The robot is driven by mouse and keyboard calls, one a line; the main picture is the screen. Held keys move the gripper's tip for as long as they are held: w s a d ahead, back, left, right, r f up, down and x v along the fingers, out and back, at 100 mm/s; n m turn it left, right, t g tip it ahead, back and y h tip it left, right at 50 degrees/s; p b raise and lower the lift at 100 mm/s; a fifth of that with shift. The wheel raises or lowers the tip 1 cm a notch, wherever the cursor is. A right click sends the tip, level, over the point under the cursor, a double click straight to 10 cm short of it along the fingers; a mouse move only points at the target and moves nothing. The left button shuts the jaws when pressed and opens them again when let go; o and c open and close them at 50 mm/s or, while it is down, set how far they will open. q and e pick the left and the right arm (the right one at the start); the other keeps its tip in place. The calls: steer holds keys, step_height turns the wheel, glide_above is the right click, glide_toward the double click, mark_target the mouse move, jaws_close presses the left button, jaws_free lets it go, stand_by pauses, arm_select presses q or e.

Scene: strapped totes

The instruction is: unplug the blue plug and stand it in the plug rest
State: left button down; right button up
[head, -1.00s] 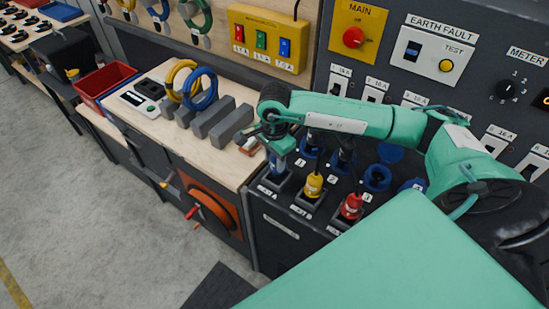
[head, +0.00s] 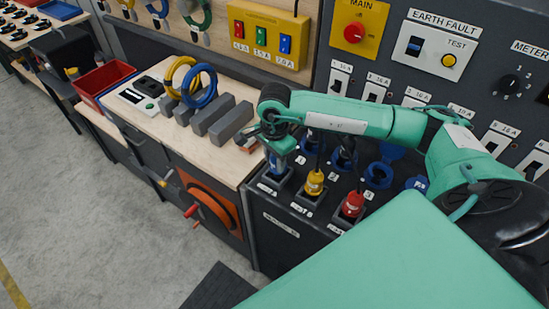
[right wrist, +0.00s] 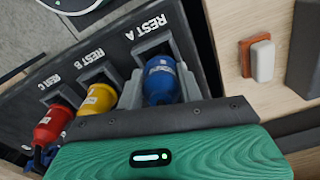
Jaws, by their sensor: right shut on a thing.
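The blue plug (head: 277,164) is upright at the plug rest marked REST A (right wrist: 152,44), at the left end of the rest row. My right gripper (head: 271,138) is shut on its upper part from above. In the right wrist view the blue plug (right wrist: 160,78) sits between the grey fingers, in front of the REST A label. Its lower end is hidden, so I cannot tell how deep it sits. A yellow plug (head: 314,184) stands in REST B and a red plug (head: 352,204) in REST C. My left gripper is out of view.
Blue sockets (head: 378,175) and dark plugs lie behind the rests, under my right arm. Grey blocks (head: 230,124), blue and yellow cable coils and a red tray (head: 103,82) are on the wooden bench to the left.

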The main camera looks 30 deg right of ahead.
steer(key=shift+f, duration=0.25)
steer(key=o, duration=1.1)
steer(key=shift+o, duration=0.2)
steer(key=shift+r, duration=0.15)
step_height(320, 180, up, 12)
steer(key=b, duration=0.4)
steer(key=shift+r, duration=0.8)
steer(key=shift+f, duration=0.1)
